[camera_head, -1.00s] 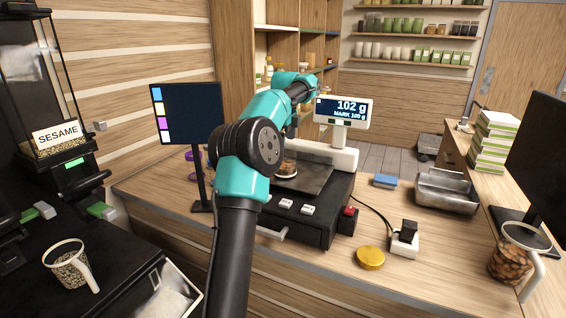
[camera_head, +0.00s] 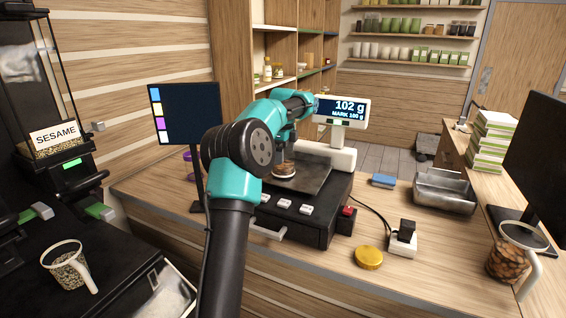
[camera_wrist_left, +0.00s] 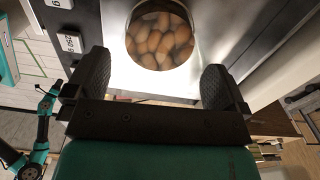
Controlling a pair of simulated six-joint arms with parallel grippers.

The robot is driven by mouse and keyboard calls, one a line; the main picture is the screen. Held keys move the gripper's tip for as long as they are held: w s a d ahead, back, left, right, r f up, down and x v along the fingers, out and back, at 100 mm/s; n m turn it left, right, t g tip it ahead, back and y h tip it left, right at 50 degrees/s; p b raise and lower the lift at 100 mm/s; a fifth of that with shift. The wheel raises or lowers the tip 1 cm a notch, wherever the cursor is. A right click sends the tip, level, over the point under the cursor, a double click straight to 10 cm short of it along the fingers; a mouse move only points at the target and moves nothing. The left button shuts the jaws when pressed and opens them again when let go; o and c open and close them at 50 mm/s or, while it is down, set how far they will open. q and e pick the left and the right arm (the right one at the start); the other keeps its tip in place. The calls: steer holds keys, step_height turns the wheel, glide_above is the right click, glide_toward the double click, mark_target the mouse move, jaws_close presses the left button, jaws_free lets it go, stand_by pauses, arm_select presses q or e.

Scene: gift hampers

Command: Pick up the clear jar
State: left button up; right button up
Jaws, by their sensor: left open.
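The clear jar (camera_head: 284,171), holding brown nuts, stands on the dark plate of the scale (camera_head: 322,190). In the left wrist view the round jar (camera_wrist_left: 160,38) shows from above, ahead of the fingers and roughly centred between them. My left gripper (camera_head: 288,140) hangs just above the jar in the head view, partly hidden by its own arm. In the left wrist view my left gripper (camera_wrist_left: 155,82) is open with a wide empty gap, and I see no contact with the jar. My right gripper cannot be made out in either view.
The scale display (camera_head: 341,111) reads 102 g and stands behind the plate. A dark screen (camera_head: 184,113) stands left of the arm. A gold lid (camera_head: 368,257), a white socket block (camera_head: 403,240) and a metal tray (camera_head: 446,191) lie to the right.

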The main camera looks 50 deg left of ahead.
arm_select(q)
steer(key=shift+c, duration=0.3)
steer(key=c, duration=0.8)
steer(key=shift+r, duration=0.25)
steer(key=shift+r, duration=1.6)
steer(key=shift+s+d+r, duration=0.2)
steer(key=shift+s+d, duration=1.55)
steer(key=shift+d, duration=0.25)
steer(key=shift+s+d+r, duration=0.25)
steer(key=shift+s+d, duration=1.5)
steer(key=shift+d, duration=0.2)
steer(key=shift+s+d+r, duration=0.2)
steer(key=shift+s+d, duration=1.55)
steer(key=shift+d, duration=0.25)
